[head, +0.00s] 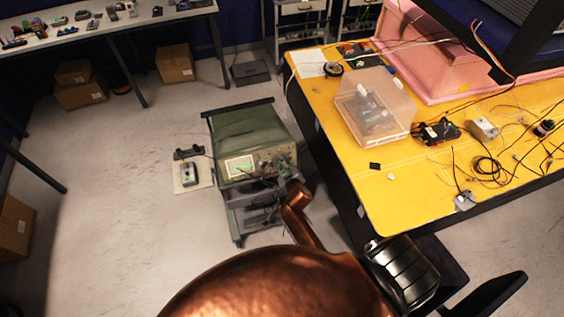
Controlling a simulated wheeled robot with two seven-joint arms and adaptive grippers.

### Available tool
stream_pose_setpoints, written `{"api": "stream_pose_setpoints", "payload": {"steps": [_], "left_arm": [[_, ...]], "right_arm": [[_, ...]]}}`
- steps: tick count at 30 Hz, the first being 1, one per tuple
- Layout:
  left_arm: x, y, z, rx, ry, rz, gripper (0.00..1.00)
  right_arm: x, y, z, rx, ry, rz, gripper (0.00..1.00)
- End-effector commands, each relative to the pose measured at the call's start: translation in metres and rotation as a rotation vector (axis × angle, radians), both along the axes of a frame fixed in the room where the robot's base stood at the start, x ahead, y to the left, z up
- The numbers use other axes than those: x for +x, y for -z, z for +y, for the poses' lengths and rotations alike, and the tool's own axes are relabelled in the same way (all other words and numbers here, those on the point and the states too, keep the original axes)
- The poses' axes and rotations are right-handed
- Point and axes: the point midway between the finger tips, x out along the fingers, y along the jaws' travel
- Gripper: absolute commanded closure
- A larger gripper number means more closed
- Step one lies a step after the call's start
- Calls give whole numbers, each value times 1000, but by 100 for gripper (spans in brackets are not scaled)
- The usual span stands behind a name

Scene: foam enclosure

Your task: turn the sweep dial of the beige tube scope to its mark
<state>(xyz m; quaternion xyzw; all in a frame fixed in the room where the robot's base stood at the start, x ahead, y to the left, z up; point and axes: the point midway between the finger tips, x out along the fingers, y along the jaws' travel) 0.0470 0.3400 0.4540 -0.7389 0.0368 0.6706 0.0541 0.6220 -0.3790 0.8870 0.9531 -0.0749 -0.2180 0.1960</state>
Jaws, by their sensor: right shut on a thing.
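The tube scope (246,130) stands on a grey cart, with a dull green top and a beige front panel. Its small pale screen (240,167) is at the left of the panel. My right gripper (276,170) reaches from below to the right part of the panel, at the end of my copper-coloured arm. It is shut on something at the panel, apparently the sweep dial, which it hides. The dial's mark and pointer cannot be made out. My left gripper is not in view.
A yellow-topped table (350,185) stands close on the right, with a clear plastic case (375,108), cables and small devices. A small device on a pale board (190,174) lies left of the cart. Cardboard boxes (175,64) stand behind. The floor at left is mostly clear.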

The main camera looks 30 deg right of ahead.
Motion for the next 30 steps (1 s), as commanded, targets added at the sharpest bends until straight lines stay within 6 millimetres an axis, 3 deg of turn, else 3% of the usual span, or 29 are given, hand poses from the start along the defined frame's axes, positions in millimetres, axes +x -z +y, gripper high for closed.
{"api": "stream_pose_setpoints", "payload": {"steps": [1, 2, 4, 13, 17, 30], "left_arm": [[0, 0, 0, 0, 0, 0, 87], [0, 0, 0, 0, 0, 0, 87], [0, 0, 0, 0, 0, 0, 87], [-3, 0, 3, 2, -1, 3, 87], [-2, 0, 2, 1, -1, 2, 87], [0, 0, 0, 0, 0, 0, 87]], "right_arm": [[0, 1, 1, 2, -1, 0, 100], [0, 1, 1, 2, -1, 0, 82], [0, 1, 1, 2, -1, 0, 77], [-2, 0, 0, 1, 0, 0, 77], [-11, -3, 3, 0, -1, 0, 77], [-86, -36, 23, 1, 0, 1, 77]]}}
